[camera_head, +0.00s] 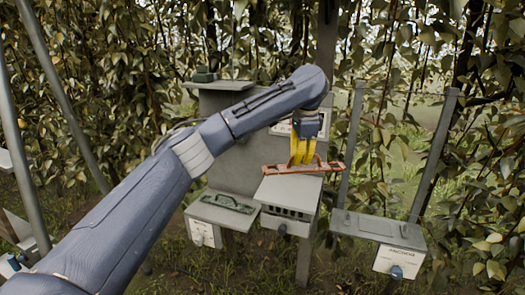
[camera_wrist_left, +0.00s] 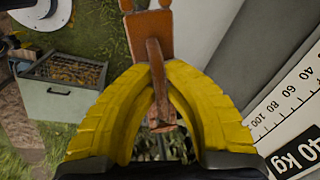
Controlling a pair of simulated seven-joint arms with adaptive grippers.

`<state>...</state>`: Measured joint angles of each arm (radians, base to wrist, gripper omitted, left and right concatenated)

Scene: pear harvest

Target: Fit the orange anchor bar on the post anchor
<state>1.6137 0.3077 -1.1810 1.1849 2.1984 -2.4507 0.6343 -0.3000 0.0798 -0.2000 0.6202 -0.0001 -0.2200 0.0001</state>
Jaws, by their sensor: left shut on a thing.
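The orange anchor bar (camera_head: 328,168) is a long flat bar with a raised handle. My left gripper (camera_head: 302,160) has yellow fingers shut on this handle. In the left wrist view the fingers of the left gripper (camera_wrist_left: 157,72) close around the handle of the orange bar (camera_wrist_left: 153,28). In the head view the bar lies roughly level across the top of the middle grey box (camera_head: 288,190); I cannot tell if it touches it. My right gripper is not in view.
A grey box at left (camera_head: 211,214) carries a green bar with a handle (camera_head: 228,203). Another grey box (camera_head: 378,229) stands at right between two posts. A tall grey panel (camera_head: 228,130) stands behind.

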